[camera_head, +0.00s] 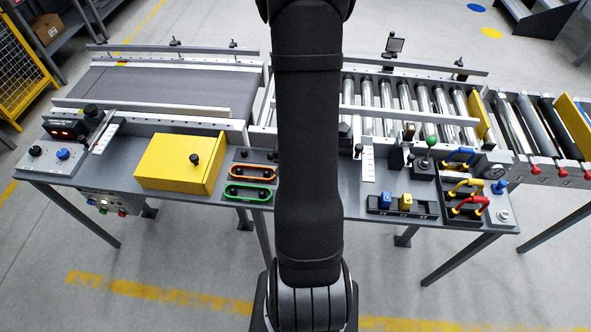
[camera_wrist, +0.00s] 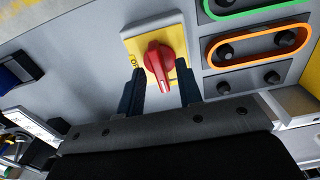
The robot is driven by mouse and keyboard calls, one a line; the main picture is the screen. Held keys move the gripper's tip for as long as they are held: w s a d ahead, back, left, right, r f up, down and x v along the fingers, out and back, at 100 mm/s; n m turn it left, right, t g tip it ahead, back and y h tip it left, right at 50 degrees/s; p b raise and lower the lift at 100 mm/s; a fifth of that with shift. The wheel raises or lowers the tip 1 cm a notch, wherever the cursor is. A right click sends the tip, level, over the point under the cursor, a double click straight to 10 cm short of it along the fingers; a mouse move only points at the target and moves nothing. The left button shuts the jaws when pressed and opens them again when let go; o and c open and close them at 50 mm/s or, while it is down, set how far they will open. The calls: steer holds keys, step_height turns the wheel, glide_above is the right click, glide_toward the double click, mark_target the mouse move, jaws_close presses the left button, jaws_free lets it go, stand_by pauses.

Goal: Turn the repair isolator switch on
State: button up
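The repair isolator switch is a red rotary knob (camera_wrist: 158,66) on a yellow plate (camera_wrist: 137,44) in the wrist view. Its handle lies nearly up-and-down in the picture, leaning slightly. My gripper (camera_wrist: 160,75) is open, with one dark finger on each side of the knob's lower part. I cannot tell whether either finger touches it. In the head view my arm hides both the switch and the gripper.
Beside the switch are an orange-rimmed slot (camera_wrist: 258,45) and a green-rimmed slot (camera_wrist: 250,5). In the head view, a yellow box (camera_head: 180,163) stands left of my arm. Blue and yellow switches (camera_head: 405,201) and coloured handles (camera_head: 468,187) stand to the right.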

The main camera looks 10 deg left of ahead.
steer(key=shift+r, duration=0.1)
step_height(320, 180, up, 17)
stand_by(0.7)
stand_by(0.4)
step_height(320, 180, down, 17)
steer(key=shift+f, duration=0.1)
stand_by(0.7)
steer(key=shift+s, duration=0.1)
steer(key=n, duration=1)
stand_by(2.8)
stand_by(0.6)
